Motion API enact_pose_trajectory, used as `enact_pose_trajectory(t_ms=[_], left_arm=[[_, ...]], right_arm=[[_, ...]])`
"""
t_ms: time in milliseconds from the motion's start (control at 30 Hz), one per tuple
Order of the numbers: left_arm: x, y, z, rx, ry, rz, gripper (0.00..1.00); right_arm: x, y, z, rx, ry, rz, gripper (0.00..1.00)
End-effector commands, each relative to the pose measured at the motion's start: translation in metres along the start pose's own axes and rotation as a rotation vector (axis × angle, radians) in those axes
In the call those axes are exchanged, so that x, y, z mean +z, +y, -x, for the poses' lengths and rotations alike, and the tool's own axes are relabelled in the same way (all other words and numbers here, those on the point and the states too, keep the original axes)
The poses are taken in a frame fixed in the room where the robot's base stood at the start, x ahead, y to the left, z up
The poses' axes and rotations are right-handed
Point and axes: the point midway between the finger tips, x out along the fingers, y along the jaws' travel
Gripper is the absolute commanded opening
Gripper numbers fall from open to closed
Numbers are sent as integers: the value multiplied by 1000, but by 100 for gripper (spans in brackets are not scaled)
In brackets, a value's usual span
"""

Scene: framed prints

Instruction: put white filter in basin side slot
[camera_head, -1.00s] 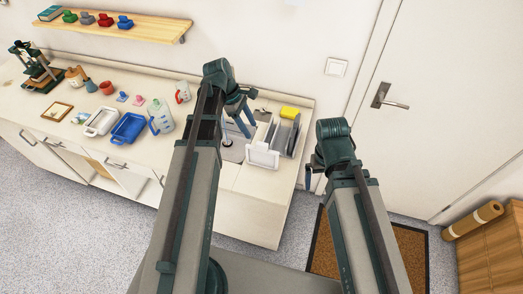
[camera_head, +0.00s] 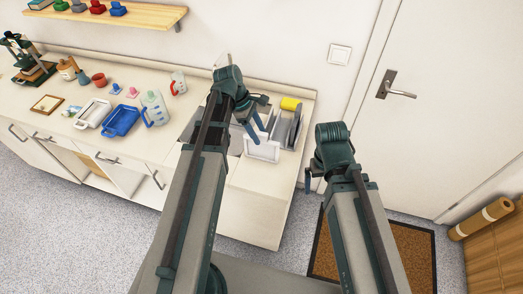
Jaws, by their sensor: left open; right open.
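A white framed panel (camera_head: 262,150), which looks like the white filter, stands upright at the front of a rack of panels on the counter's right end. My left gripper (camera_head: 256,124) is open, with its fingers pointing down over the panel's upper left side. I cannot tell whether they touch it. The grey sink basin (camera_head: 236,145) is mostly hidden behind my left arm, and its side slot cannot be made out. My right gripper (camera_head: 308,180) is open and empty beyond the counter's right end; its fingers are partly hidden by its wrist.
Upright grey panels (camera_head: 292,130) and a yellow sponge (camera_head: 291,104) are beside the white panel. A clear jug (camera_head: 154,108), a blue tray (camera_head: 121,120) and a white tray (camera_head: 93,113) stand left of the basin. A doormat (camera_head: 400,255) lies before the door.

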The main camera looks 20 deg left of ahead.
Motion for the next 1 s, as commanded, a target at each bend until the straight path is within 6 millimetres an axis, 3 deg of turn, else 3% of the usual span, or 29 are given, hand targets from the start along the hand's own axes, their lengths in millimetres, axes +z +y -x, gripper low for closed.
enact_pose_trajectory(t_ms=[433,733,1000], left_arm=[[3,4,-49,-1,0,-1,57],[5,5,-51,0,0,0,57],[5,5,-51,0,0,0,11]], right_arm=[[-3,-4,-44,0,0,-1,100],[-3,-4,-45,0,0,-1,100],[-3,-4,-45,0,0,-1,100]])
